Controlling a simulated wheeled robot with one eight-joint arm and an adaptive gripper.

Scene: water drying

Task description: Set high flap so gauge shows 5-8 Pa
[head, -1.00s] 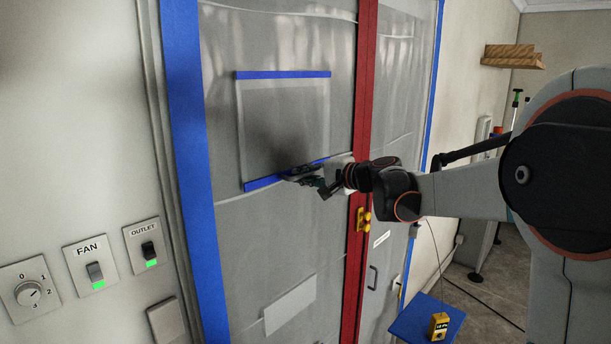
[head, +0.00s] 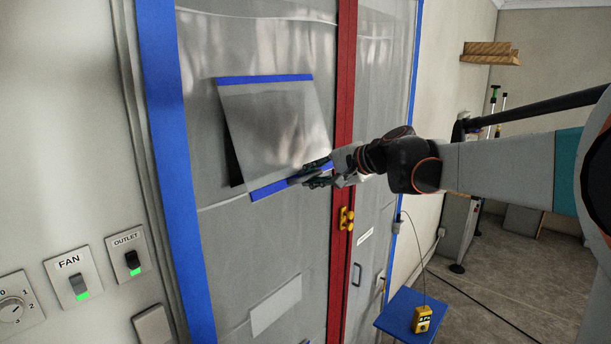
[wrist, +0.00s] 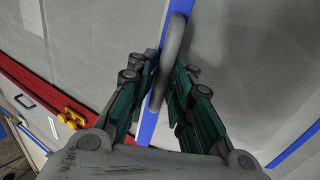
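The high flap (head: 275,125) is a clear sheet on the grey plastic barrier, with blue strips along its top and bottom edges. Its top is attached and its bottom stands out from the barrier, with a dark gap at the left side. My gripper (head: 318,178) is at the right part of the flap's bottom edge. In the wrist view my gripper (wrist: 166,68) has its fingers close on both sides of the flap's grey curved handle (wrist: 176,40). The yellow gauge (head: 422,319) stands on a blue stool; its reading is too small to read surely.
A red zipper strip (head: 342,100) with yellow pulls (head: 346,218) runs down right of the flap. FAN (head: 78,285) and OUTLET (head: 133,261) switches show green, beside a dial (head: 12,309). The blue stool (head: 390,320) stands low right.

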